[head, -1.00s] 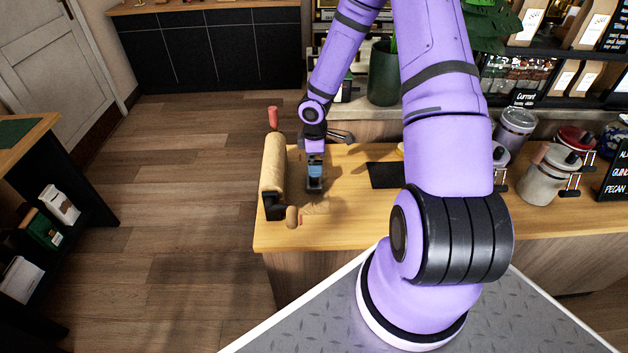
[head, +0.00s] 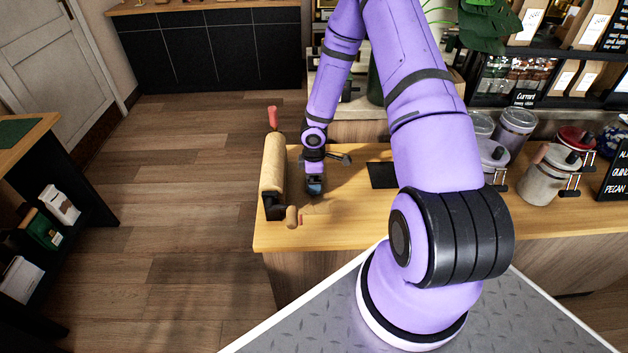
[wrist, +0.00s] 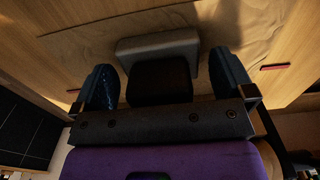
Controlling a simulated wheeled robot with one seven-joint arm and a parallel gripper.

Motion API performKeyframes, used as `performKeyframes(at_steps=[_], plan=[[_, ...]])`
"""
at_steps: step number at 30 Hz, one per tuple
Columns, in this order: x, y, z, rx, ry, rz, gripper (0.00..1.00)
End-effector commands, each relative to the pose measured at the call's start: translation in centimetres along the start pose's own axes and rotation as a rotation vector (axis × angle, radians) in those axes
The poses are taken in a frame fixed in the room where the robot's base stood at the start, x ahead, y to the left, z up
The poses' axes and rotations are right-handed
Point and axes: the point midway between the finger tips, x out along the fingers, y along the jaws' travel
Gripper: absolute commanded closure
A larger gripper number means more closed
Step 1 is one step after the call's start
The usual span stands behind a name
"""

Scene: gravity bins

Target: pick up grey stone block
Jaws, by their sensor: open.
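The grey stone block (wrist: 158,46) lies on a paper-like brown sheet in the wrist view, just ahead of and between my fingertips. A dark, squarish shape (wrist: 160,82) sits between the fingers; I cannot tell if it is the block's shaded side or a separate part. My gripper (wrist: 164,66) is open, with one dark blue finger on each side and gaps visible to the dark shape. In the head view my gripper (head: 315,187) is low over the left end of the wooden counter (head: 350,222), and it hides the block there.
A paper roll on a black holder (head: 272,166) stands close to the left of my gripper, at the counter's edge. A black mat (head: 383,175) lies to the right. Jars (head: 548,178) stand further right. The counter front is clear.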

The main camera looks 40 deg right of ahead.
Motion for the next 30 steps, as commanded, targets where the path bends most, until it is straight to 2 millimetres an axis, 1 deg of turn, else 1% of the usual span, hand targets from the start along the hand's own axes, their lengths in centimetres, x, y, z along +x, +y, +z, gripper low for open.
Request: performKeyframes(at_steps=[1, 2, 3, 5, 6, 11, 22, 26, 30], plan=[[0.0, 0.0, 0.0, 0.000, 0.000, 0.000, 0.00], [0.0, 0.0, 0.0, 0.000, 0.000, 0.000, 0.05], [0.0, 0.0, 0.0, 0.000, 0.000, 0.000, 0.14], [0.0, 0.0, 0.0, 0.000, 0.000, 0.000, 0.28], [0.0, 0.0, 0.0, 0.000, 0.000, 0.000, 0.37], [0.0, 0.0, 0.0, 0.000, 0.000, 0.000, 0.74], [-0.4, 0.1, 0.0, 0.001, 0.000, 0.001, 0.74], [-1.4, 0.1, 0.1, 0.002, 0.000, 0.002, 0.74], [-2.9, 0.1, 0.0, 0.002, 0.000, 0.002, 0.74]])
